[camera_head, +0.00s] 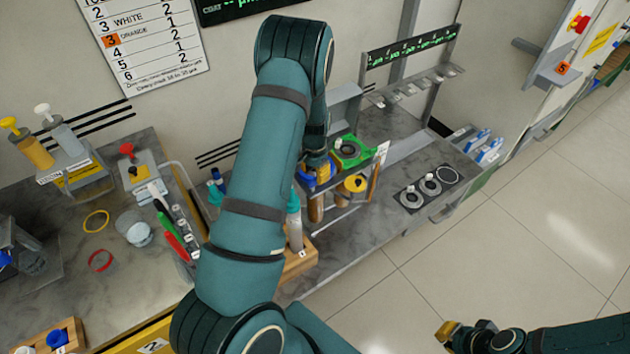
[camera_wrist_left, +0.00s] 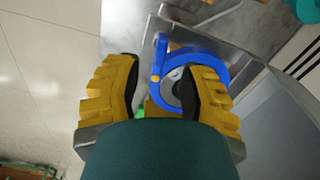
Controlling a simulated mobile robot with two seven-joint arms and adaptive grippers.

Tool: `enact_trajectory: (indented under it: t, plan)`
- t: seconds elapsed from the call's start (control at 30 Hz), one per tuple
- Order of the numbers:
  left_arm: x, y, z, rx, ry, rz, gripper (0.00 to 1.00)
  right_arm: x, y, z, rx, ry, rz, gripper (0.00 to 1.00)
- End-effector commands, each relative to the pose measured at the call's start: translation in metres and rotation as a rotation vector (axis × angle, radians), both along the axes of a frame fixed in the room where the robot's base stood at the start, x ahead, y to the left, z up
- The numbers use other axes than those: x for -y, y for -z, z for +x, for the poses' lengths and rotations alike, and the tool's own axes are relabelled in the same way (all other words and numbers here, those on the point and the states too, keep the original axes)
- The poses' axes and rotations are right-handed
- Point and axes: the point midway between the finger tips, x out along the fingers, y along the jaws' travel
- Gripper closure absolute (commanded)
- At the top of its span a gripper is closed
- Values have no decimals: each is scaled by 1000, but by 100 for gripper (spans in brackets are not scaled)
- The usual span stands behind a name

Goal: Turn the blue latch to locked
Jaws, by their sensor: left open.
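The blue latch (camera_wrist_left: 160,54) is a blue ring with a short straight lever, around a grey round part, in the left wrist view. In the head view only a bit of the blue latch (camera_head: 306,178) shows beside my arm. My left gripper (camera_wrist_left: 161,85) is open, its yellow fingers on either side of the latch; the right finger overlaps the ring. I cannot tell whether they touch it. In the head view my left gripper (camera_head: 318,168) is mostly hidden by its own arm. My right gripper (camera_head: 447,330) is low over the floor, its opening unclear.
A green fixture (camera_head: 350,152) and a yellow round part (camera_head: 355,184) sit right of the latch. Grey rings (camera_head: 430,185) lie on the bench's right end. A red-buttoned box (camera_head: 138,172) and loose rings (camera_head: 96,221) are on the left bench. Floor at right is clear.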

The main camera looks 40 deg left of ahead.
Motion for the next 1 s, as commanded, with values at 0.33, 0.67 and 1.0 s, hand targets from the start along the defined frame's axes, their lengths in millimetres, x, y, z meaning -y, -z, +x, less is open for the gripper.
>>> enact_trajectory:
  t: [0.33, 0.67, 1.0]
  plan:
    - [0, 34, 0, 1, 1, 0, 60, 0, 6, -2, -4, -4, 1, 100]
    - [0, 35, 0, 1, 0, 0, 67, 0, 5, -2, -5, -4, 0, 100]
    - [0, 35, 0, 1, -2, 0, 100, 0, 6, -2, -5, -3, 1, 100]
